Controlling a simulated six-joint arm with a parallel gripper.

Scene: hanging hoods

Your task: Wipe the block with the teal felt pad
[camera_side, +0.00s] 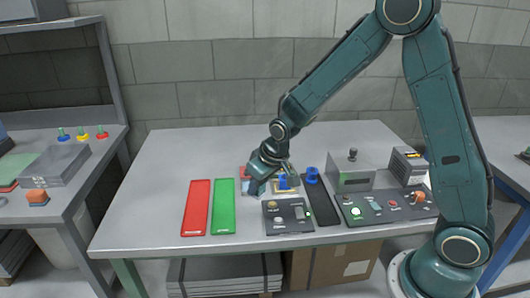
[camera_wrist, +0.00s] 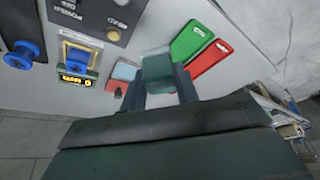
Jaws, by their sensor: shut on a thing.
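My gripper (camera_side: 262,177) is low over the middle of the table, beside a blue-and-yellow device. In the wrist view my gripper (camera_wrist: 162,88) is shut on a teal piece, which I take for the teal felt pad (camera_wrist: 158,66), held between the two fingers. A small red piece with a pale blue face (camera_wrist: 124,72) lies just left of the pad in the wrist view; I cannot tell for certain whether it is the block. In the side view my gripper partly hides this spot. Whether the pad touches anything is not clear.
A red strip (camera_side: 196,207) and a green strip (camera_side: 223,206) lie left of my gripper. A button panel (camera_side: 287,229), the blue-and-yellow device (camera_wrist: 78,58), a dark strip with a blue knob (camera_side: 312,174) and a control box (camera_side: 385,207) stand to the right. The table's left part is clear.

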